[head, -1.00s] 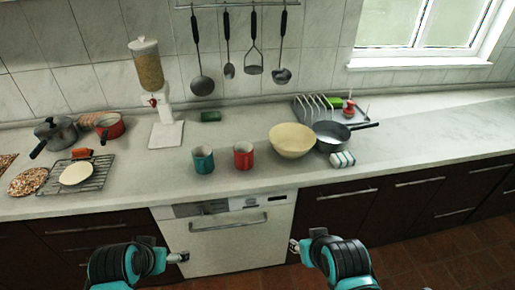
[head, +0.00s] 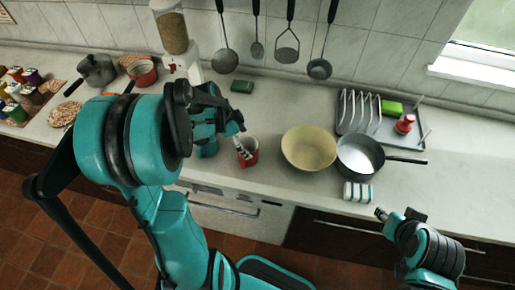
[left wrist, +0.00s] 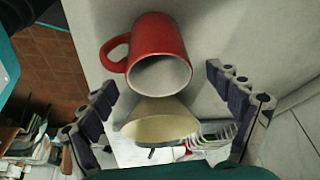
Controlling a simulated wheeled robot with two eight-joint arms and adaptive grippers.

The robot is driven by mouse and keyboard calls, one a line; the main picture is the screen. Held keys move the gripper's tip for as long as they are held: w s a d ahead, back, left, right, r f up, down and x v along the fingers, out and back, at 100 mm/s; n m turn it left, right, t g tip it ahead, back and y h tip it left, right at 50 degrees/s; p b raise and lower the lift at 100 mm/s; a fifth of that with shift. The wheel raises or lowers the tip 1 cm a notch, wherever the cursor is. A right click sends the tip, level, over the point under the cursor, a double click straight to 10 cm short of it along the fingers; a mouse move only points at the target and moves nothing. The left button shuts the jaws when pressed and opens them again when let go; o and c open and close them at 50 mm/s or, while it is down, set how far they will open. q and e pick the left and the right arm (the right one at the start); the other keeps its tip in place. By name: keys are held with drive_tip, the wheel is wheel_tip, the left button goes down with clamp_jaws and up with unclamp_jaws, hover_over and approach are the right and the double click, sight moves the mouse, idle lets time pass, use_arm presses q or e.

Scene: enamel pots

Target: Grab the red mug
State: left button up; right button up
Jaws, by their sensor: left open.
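The red mug (head: 251,160) stands upright on the counter, left of the cream bowl. My left gripper (head: 243,150) is over the mug, and its fingers hide part of it. In the left wrist view the red mug (left wrist: 155,40) shows at the top centre with its handle to the left and its pale inside visible. The fingers of the left gripper (left wrist: 168,98) are spread wide, with the mug ahead of the gap and not gripped. My right gripper (head: 383,214) is in front of the counter at the lower right; its jaw state is unclear.
The cream bowl (head: 309,148) and grey saucepan (head: 360,158) stand right of the mug.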

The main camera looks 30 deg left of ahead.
sight(252, 149)
use_arm(q)
drive_tip(key=shift+d+f, duration=0.1)
drive_tip(key=shift+f, duration=0.45)
drive_tip(key=b+x, duration=0.2)
drive_tip(key=x, duration=0.3)
drive_tip(key=shift+r, duration=0.1)
drive_tip(key=c, duration=1.5)
drive_tip(key=shift+r, duration=0.1)
